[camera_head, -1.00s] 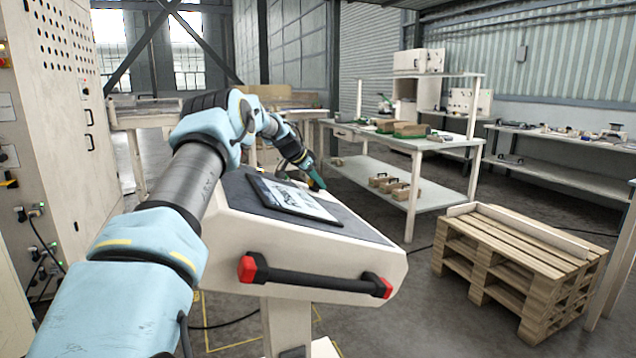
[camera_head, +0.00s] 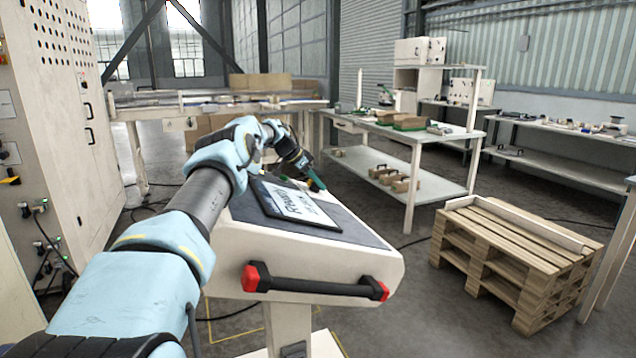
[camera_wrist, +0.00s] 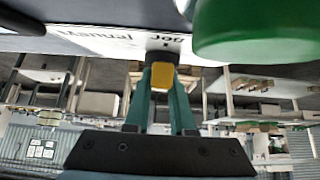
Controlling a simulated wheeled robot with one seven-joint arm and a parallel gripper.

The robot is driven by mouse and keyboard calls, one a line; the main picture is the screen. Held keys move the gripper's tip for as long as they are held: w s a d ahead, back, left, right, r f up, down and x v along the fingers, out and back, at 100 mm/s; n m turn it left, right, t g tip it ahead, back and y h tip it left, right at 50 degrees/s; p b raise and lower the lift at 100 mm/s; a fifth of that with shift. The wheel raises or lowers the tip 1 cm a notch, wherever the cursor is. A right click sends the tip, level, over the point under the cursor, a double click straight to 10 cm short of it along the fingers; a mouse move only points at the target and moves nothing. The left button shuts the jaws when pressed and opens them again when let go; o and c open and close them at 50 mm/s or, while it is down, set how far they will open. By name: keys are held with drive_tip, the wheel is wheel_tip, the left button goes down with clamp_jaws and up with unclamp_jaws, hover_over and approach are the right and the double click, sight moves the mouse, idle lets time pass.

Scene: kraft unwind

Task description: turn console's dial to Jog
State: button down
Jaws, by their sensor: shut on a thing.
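The console (camera_head: 240,238) stands in front of me with a sloped dark top and a tablet-like screen (camera_head: 300,203). My gripper (camera_head: 317,183) is at the far right part of this top, fingers pointing down at it. In the wrist view, which is upside down, its green fingers (camera_wrist: 163,88) are shut on a small dark dial with a yellow face (camera_wrist: 162,76). A large green rounded part (camera_wrist: 255,28) is beside the dial, close to the camera.
A black handle with red ends (camera_head: 315,286) runs along the console's near edge. A wooden pallet (camera_head: 515,255) stands to the right. A white shelf table (camera_head: 410,140) is behind. A tall cabinet (camera_head: 85,110) stands at the left.

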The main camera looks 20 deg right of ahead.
drive_tip(key=c, duration=0.8)
unclamp_jaws()
drive_tip(key=shift+o, duration=0.2)
drive_tip(key=shift+a, duration=0.1)
drive_tip(key=b+v, duration=0.3)
drive_tip(key=v, duration=0.7)
drive_tip(key=shift+a+r+b, duration=0.1)
drive_tip(key=shift+r+b, duration=0.2)
drive_tip(key=shift+r, duration=0.05)
drive_tip(key=shift+s, duration=0.1)
